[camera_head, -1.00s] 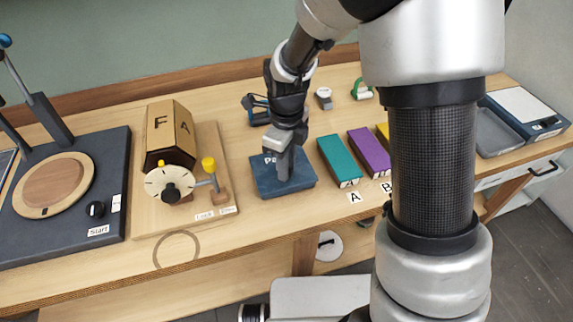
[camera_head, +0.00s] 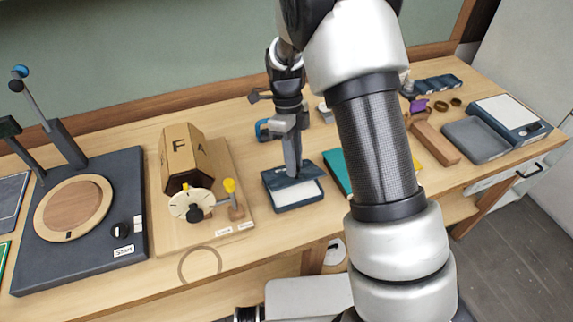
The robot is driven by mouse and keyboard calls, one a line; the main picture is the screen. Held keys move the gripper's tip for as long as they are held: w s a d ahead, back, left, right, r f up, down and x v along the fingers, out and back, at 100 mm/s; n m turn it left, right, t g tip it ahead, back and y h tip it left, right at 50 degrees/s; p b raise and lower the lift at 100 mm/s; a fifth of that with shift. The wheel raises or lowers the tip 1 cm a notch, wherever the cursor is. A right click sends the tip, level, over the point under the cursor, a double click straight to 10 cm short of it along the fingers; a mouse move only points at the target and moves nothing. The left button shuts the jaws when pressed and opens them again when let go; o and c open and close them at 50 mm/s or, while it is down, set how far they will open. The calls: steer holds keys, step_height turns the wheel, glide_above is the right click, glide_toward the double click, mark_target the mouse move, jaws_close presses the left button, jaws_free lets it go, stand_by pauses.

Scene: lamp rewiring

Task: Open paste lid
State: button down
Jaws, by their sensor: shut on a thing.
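The paste box (camera_head: 296,204) is a low dark-blue box on the bench, left of centre. Its lid (camera_head: 272,178) is off the front part, and a white inside shows there. The blue lid lies toward the back of the box; I cannot tell whether it is slid or tilted. My gripper (camera_head: 292,174) points down at the lid from above and is shut on it. The fingertips and the exact grip are too small to make out.
A wooden hexagonal drum (camera_head: 181,150) with a white dial stands close on the left. A teal block (camera_head: 335,172) is close on the right, partly behind my arm. A dark turntable unit (camera_head: 115,240) is at far left. Grey trays (camera_head: 478,138) are at far right.

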steer(key=w+a+r+g+h+p, duration=0.1)
steer(key=w+a+g+p, duration=0.1)
steer(key=w, duration=0.8)
steer(key=shift+a+r+g+p, duration=0.2)
steer(key=shift+g+p, duration=0.1)
steer(key=shift+g, duration=0.1)
steer(key=shift+w, duration=0.1)
stand_by(0.4)
steer(key=c, duration=1.5)
jaws_free()
steer(key=shift+d+f, duration=0.1)
steer(key=shift+d, duration=0.05)
steer(key=shift+c, duration=0.2)
steer(key=shift+a, duration=0.2)
